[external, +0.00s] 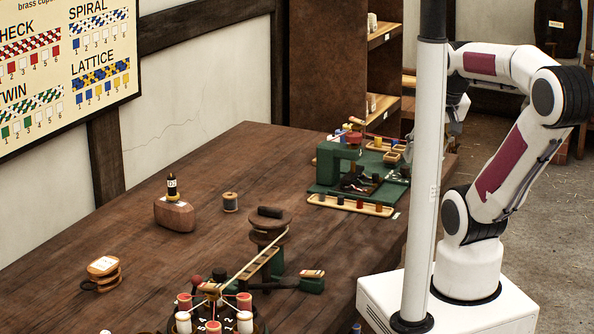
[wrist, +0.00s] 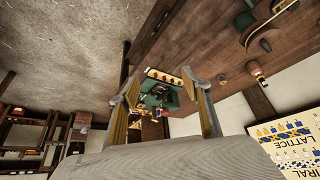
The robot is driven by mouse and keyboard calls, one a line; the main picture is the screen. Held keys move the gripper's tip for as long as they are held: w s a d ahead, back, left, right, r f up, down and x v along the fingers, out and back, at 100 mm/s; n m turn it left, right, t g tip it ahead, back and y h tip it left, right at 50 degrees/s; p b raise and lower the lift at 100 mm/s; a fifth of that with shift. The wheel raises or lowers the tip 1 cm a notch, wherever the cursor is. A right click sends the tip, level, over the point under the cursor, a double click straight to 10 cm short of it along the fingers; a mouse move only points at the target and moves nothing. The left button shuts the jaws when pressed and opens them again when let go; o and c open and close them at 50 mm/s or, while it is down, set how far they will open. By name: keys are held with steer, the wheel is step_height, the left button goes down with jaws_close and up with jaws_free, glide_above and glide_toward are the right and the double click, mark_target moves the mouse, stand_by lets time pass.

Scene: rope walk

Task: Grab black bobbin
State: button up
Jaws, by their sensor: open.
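My gripper (wrist: 163,82) is open and empty in the wrist view, its two fingers spread high above the table. In the external view, the gripper end of my arm is largely hidden behind the white column. A narrow wooden tray (external: 351,206) holds several small dark and red bobbins in front of a green machine. The tray also shows between the fingertips in the wrist view (wrist: 163,78), some distance beyond them. I cannot tell for sure which bobbin there is black. A black, labelled piece (external: 172,188) stands upright on a rounded wooden block (external: 175,214).
The green machine (external: 340,163) stands at the table's far right. The table's left part is mostly clear.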

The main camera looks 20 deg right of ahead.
steer(key=w+r+n+t, duration=0.2)
steer(key=w+n+t, duration=0.15)
steer(key=w, duration=2.55)
steer(key=w+a+f+n+t+y, duration=0.1)
steer(key=w+a+f, duration=0.1)
steer(key=w+a, duration=0.15)
steer(key=w+a+f+t, duration=0.1)
steer(key=w+a+f, duration=0.1)
steer(key=w, duration=0.3)
steer(key=w+a+f+n+y, duration=0.2)
steer(key=w+a+f+y, duration=0.1)
steer(key=w+a+f, duration=0.25)
steer(key=n+g+y, duration=0.3)
steer(key=n+y, duration=0.1)
steer(key=y, duration=0.3)
glide_toward(230, 203)
steer(key=w, duration=0.1)
steer(key=w+a, duration=0.1)
steer(key=shift+w+a+f, duration=0.2)
steer(key=shift+w+f, duration=0.05)
